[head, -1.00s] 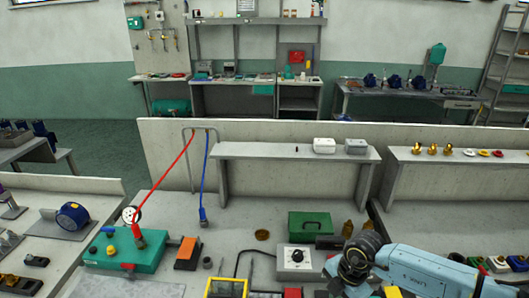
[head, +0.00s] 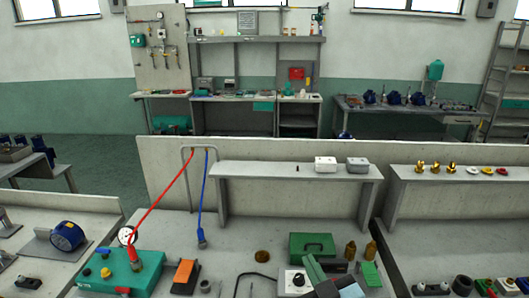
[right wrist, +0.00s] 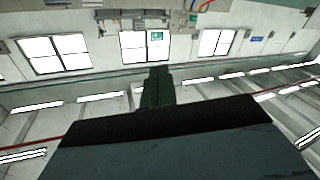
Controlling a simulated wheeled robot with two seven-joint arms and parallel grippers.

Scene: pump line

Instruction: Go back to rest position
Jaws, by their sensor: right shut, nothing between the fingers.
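My right gripper (head: 313,264) shows at the bottom edge of the head view, in front of the grey control box (head: 288,279) with a dial. Its dark green fingers point upward and are shut with nothing between them. In the right wrist view the closed fingers (right wrist: 158,86) point toward the windows and wall, with no object near them. Most of my right arm is below the head picture. My left gripper is in neither view.
The bench holds a teal box (head: 128,272) with a gauge and red hose, an orange-and-grey block (head: 185,274), a green case (head: 312,246) and brass fittings (head: 350,251). A raised shelf (head: 260,170) stands behind. Bare bench lies around the middle left.

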